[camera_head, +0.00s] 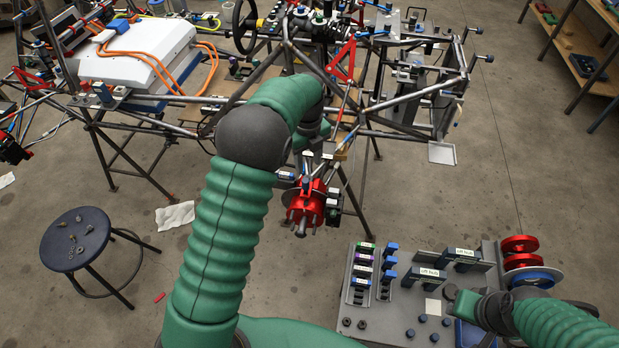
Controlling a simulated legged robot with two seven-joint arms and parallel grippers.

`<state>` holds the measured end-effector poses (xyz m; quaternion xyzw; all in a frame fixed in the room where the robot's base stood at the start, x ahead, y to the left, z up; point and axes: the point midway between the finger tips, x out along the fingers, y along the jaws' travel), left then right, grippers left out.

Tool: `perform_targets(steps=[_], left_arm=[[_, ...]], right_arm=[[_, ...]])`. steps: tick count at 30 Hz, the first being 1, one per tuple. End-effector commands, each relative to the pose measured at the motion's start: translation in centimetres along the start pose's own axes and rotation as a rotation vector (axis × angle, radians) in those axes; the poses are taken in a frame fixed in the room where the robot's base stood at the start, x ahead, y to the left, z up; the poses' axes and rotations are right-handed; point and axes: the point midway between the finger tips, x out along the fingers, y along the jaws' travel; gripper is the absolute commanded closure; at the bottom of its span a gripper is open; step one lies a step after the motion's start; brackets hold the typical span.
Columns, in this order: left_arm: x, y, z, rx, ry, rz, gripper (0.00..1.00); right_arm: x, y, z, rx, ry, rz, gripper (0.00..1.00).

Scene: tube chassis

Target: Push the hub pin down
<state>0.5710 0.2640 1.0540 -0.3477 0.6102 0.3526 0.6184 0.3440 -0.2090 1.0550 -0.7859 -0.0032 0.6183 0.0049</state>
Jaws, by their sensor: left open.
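A red hub (303,204) with several studs hangs at the near corner of the tube chassis (335,95). A pale disc shows behind its left side. I cannot pick out the hub pin for certain. My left arm reaches up, then over and down, so my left gripper (313,166) is just above the red hub, small and partly lost among chassis parts. It is open; I cannot tell whether it touches anything. My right gripper (470,309) is low over the grey parts board (385,322) at the lower right; its fingers are hard to make out.
A dark blue stool (76,239) with small metal parts stands at left. A white box (138,55) with orange cables sits on the chassis. A white cloth (175,215) lies on the floor.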

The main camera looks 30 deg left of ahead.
Motion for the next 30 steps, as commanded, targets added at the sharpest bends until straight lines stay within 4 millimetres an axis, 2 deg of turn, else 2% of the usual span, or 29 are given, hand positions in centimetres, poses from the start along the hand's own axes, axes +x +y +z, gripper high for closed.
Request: perform_targets(steps=[6, 12, 16, 23, 30], left_arm=[[5.8, 0.3, 0.3, -0.002, 0.006, 0.004, 0.57], [9.1, 0.2, 0.0, -0.002, 0.000, 0.001, 0.57], [10.0, 0.0, -0.2, -0.002, -0.003, 0.000, 0.57], [10.2, 0.0, 0.0, -0.002, -0.002, 0.000, 0.57], [10.2, 0.2, 0.2, -0.004, 0.000, -0.003, 0.88]], right_arm=[[-1.1, 0.0, -0.3, -0.001, 0.001, 0.000, 0.64], [-1.6, 0.0, -0.4, -0.001, 0.001, 0.000, 0.64], [-1.7, 0.0, -0.4, -0.001, 0.001, 0.000, 0.64], [-1.6, 0.0, -0.4, -0.001, 0.001, 0.000, 0.64], [-1.6, 0.0, -0.4, -0.001, 0.001, 0.000, 0.64]])
